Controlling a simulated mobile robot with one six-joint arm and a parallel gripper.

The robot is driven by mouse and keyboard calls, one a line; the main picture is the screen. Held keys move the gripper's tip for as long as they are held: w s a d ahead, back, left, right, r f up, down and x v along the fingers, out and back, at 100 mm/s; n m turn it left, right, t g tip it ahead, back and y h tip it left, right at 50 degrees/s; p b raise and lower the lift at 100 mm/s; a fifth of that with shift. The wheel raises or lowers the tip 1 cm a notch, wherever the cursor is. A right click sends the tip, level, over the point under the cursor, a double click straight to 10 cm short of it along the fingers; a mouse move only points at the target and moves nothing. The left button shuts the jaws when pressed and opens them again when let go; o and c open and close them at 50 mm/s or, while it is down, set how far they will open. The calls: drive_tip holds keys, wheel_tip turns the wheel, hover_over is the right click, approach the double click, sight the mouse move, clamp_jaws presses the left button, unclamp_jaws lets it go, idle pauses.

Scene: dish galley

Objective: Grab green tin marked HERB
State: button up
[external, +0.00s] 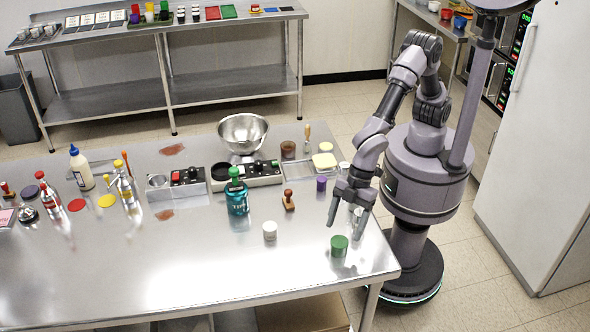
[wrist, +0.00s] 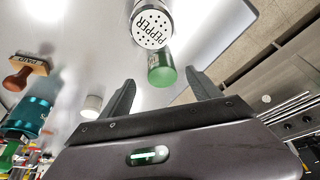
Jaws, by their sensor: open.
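A small green tin (external: 339,246) stands near the right front corner of the steel table. The green tin also shows in the wrist view (wrist: 162,70), beyond and between my fingertips; I cannot read a HERB mark on it in either view. My gripper (external: 345,224) is open and empty, fingers pointing down, just above and beside the green tin. In the wrist view a white-topped shaker marked PEPPER (wrist: 152,28) stands close to the green tin. In the external view the shaker is partly hidden by my gripper.
A white tin (external: 270,231) stands left of the green one. A wooden stamp (external: 288,200) and a teal bottle with a green cap (external: 237,198) are farther left. The table's right edge is close by. The table front is clear.

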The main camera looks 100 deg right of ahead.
sight(340, 241)
drive_tip(key=b+x, duration=0.1)
drive_tip(key=x, duration=0.1)
drive_tip(key=b+x, duration=0.1)
drive_tip(key=x, duration=0.2)
drive_tip(key=shift+w+a+f+b, duration=0.1)
drive_tip(key=shift+w+a+b, duration=0.25)
drive_tip(key=shift+a, duration=0.1)
clamp_jaws()
